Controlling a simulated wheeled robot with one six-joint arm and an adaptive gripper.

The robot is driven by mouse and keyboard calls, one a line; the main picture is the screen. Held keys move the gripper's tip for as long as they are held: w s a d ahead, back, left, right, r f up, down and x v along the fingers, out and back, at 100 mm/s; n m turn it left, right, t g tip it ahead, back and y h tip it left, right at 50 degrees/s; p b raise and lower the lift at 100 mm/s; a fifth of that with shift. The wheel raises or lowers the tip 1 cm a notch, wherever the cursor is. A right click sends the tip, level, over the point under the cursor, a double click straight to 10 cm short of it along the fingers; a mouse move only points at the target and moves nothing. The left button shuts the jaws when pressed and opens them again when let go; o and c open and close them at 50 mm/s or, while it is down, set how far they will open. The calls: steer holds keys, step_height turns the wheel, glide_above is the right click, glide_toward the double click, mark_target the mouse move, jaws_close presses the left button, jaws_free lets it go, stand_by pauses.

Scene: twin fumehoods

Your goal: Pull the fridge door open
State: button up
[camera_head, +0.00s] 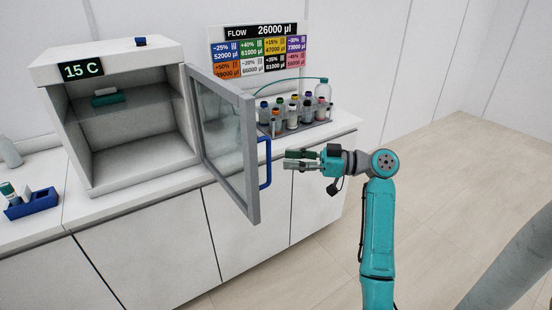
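The fridge (120,125) is a white box on the counter with a "15 C" display on its front. Its glass door (226,135) has a grey frame and stands swung wide open on its right side. The blue handle (267,163) is on the door's outer right edge. My gripper (286,160) is just to the right of the handle, with its fingers pointing left toward it. The fingers look parted with nothing visible between them. They seem apart from the handle, though the exact gap is hard to tell.
Inside the fridge, a green item (108,97) lies on the glass shelf. A rack (318,128) of several bottles stands behind the door, below a coloured flow panel (262,50). A blue holder (32,206) sits at the left on the counter (85,210). The floor at right is clear.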

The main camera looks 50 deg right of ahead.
steer(key=shift+v, duration=2.65)
